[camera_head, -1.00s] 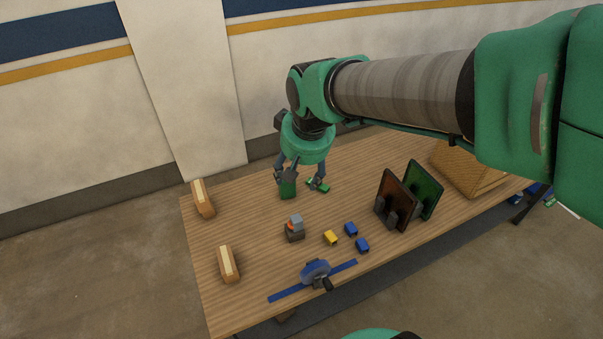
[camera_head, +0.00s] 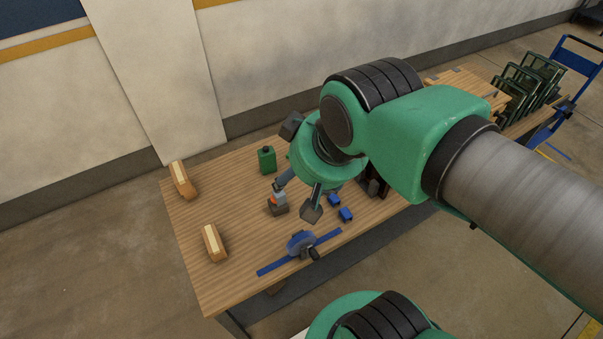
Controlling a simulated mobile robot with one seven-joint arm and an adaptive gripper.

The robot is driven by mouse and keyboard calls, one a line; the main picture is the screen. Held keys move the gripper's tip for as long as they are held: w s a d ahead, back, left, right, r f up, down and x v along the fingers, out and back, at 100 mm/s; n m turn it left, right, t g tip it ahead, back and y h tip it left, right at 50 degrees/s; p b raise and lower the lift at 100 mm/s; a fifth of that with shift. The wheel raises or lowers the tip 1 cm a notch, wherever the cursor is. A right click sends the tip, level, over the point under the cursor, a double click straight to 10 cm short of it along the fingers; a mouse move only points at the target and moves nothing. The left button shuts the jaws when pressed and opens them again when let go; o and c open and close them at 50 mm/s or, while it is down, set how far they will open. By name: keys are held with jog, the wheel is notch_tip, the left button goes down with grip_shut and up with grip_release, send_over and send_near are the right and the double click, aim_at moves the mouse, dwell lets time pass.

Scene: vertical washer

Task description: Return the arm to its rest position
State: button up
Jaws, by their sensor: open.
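My arm reaches in from the right over the wooden table (camera_head: 215,285).
Two wooden blocks (camera_head: 183,179) (camera_head: 214,243) lie at the table's left. Two blue blocks (camera_head: 346,215) (camera_head: 334,199) and a blue bar tool with a disc (camera_head: 301,244) lie at the front. Green frames (camera_head: 525,85) and a blue cart (camera_head: 578,65) are at the far right.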

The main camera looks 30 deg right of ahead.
notch_tip(320, 180, down, 13)
jog(key=b, duration=1.3)
jog(key=shift+f, duration=0.15)
